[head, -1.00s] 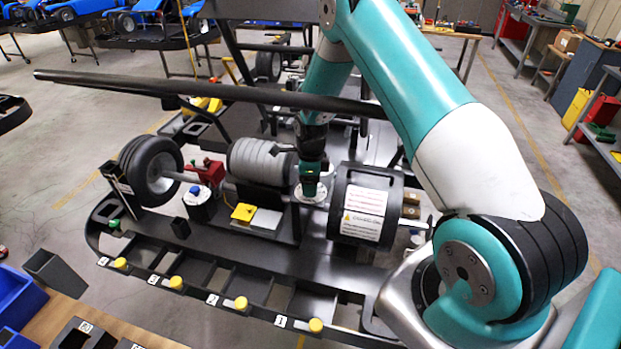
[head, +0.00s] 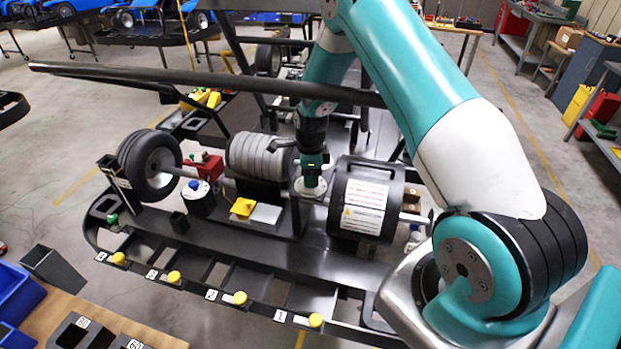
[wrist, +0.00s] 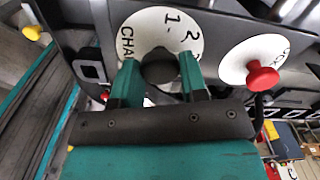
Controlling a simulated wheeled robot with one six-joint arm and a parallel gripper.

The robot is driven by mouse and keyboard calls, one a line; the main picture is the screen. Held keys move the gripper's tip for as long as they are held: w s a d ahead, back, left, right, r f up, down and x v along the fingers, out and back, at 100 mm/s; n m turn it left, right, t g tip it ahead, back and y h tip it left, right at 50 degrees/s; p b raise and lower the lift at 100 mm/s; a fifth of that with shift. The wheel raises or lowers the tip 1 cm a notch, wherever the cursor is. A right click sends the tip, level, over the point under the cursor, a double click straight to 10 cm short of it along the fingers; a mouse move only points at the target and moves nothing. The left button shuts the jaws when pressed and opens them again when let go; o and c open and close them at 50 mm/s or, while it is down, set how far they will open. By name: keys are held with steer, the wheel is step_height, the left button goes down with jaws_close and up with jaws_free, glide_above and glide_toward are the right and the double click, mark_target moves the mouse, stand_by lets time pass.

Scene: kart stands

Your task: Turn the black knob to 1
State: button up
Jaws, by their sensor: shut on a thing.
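The black knob (wrist: 160,67) sits at the middle of a white round dial (wrist: 146,30) in the wrist view. The dial carries the marks 1, 2 and a partly hidden word starting "CHA". My gripper (wrist: 160,78) has its two teal fingers on either side of the knob and is shut on it. I cannot tell which mark the knob points to. In the head view my gripper (head: 313,176) reaches down onto the white dial (head: 309,189), between the grey ribbed cylinder and the black drum. The knob is hidden there.
A red knob on a second white dial (wrist: 262,78) is close to the right of my fingers. The black drum (head: 341,210) and grey ribbed cylinder (head: 258,157) flank my gripper. A long dark bar (head: 200,82) crosses beside my arm. Yellow knobs (head: 240,298) line the front rail.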

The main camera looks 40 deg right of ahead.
steer(key=n+b, duration=0.2)
steer(key=shift+f+n, duration=0.2)
steer(key=shift+n, duration=0.1)
steer(key=n+b, duration=0.3)
steer(key=n, duration=0.1)
steer(key=shift+n, duration=0.3)
steer(key=n+b, duration=0.1)
steer(key=n, duration=0.2)
steer(key=shift+r+n+b, duration=0.1)
steer(key=shift+n+b, duration=0.2)
steer(key=shift+b, duration=0.1)
steer(key=shift+n+b, duration=0.6)
steer(key=shift+n, duration=1)
steer(key=shift+s, duration=0.1)
steer(key=o, duration=0.9)
steer(key=shift+r, duration=0.1)
